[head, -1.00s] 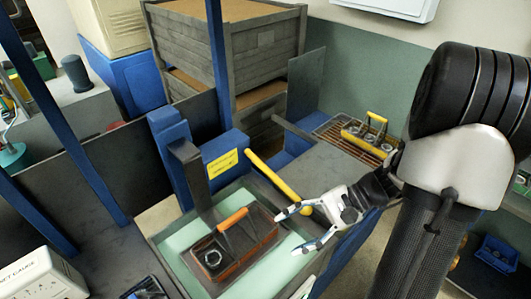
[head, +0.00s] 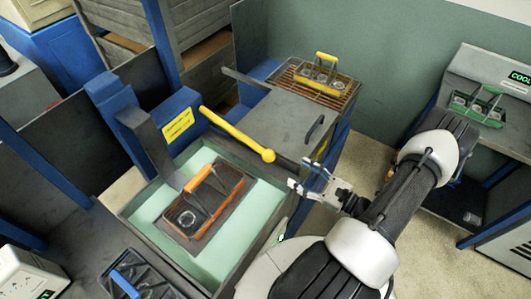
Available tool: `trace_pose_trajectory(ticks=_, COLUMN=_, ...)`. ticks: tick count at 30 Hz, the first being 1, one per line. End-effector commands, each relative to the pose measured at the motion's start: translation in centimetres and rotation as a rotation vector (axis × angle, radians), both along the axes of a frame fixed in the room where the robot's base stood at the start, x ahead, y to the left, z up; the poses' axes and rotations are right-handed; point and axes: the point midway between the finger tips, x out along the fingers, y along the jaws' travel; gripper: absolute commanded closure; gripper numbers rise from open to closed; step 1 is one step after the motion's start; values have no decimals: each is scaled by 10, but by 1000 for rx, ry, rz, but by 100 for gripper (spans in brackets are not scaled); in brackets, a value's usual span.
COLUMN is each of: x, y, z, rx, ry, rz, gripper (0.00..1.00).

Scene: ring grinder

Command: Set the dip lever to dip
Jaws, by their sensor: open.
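The dip lever (head: 236,134) is a yellow bar with a round yellow knob. It runs from the blue post beside the yellow label (head: 178,127) down to the right, over the tank's rim. My gripper (head: 301,174) is open, just right of the knob. A short dark bar shows between the knob and the fingers; I cannot tell whether the fingers touch it. The tank (head: 138,226) holds pale green liquid. In it, an orange-handled basket (head: 224,206) with a ring inside sits on a dark plate joined to the upright arm (head: 150,146).
A grey lid with a black handle (head: 314,130) lies behind the lever. A rack (head: 285,85) with a yellow-handled basket stands beyond. A cooling station (head: 490,68) with a green-handled basket is at the right. A blue-handled basket (head: 125,284) is at lower left.

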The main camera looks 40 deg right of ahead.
Motion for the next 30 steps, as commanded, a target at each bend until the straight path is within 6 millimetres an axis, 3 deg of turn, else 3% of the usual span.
trace_pose_trajectory(ticks=12, x=89, y=29, z=-1, rx=-2, ry=0, rz=9, gripper=42)
trace_pose_trajectory(ticks=18, x=121, y=38, z=0, rx=-3, ry=-1, rz=7, gripper=42)
trace_pose_trajectory(ticks=24, x=137, y=42, z=0, rx=-2, ry=-1, rz=3, gripper=42)
trace_pose_trajectory(ticks=30, x=139, y=42, z=1, rx=-1, ry=0, rz=3, gripper=42)
